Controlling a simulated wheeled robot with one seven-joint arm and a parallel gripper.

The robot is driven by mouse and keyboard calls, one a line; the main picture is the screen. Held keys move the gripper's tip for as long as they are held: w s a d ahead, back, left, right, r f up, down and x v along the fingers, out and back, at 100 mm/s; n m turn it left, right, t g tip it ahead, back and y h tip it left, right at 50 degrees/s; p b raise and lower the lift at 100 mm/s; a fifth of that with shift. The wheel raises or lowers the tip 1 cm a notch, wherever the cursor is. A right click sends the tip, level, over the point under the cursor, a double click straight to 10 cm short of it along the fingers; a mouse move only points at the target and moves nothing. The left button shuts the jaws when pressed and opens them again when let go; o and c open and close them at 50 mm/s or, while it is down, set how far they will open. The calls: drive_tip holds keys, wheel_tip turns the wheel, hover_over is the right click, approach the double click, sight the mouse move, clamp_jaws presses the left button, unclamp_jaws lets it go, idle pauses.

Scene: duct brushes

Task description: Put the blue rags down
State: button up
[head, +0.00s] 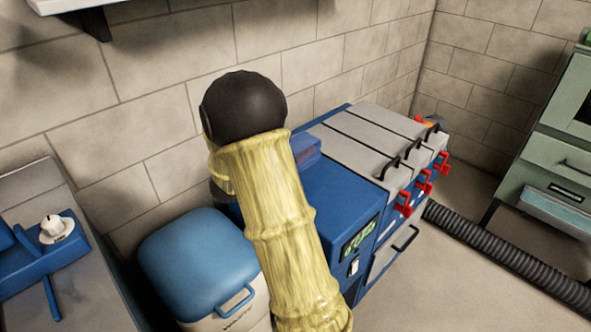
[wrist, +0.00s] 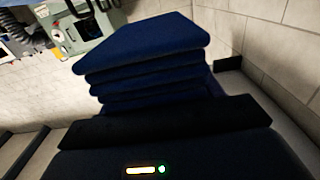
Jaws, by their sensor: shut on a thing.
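The blue rags (wrist: 150,50) are a folded, dark blue stack that fills the middle of the wrist view. My gripper (wrist: 165,122) is the dark bar below and against the stack, shut on the rags. In the head view my yellow-sleeved arm and its black joint hide the gripper. A small blue patch shows beside the arm above the blue cabinet there, and I cannot tell whether it is the rags. What lies directly under the stack is hidden.
A blue cabinet (head: 338,205) adjoins grey-topped units (head: 365,135) with black handles and red levers. A blue-lidded waste bin (head: 200,262) stands in front of the wall. A black ribbed hose (head: 505,262) crosses the floor toward a green cabinet (head: 565,135). A bench (head: 35,190) is at left.

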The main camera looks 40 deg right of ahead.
drive_tip(key=shift+f, duration=1.4)
drive_tip(key=shift+f, duration=0.1)
drive_tip(key=shift+f+b, duration=0.65)
drive_tip(key=shift+f, duration=1.1)
drive_tip(key=shift+f, duration=0.15)
drive_tip(key=o, duration=1.1)
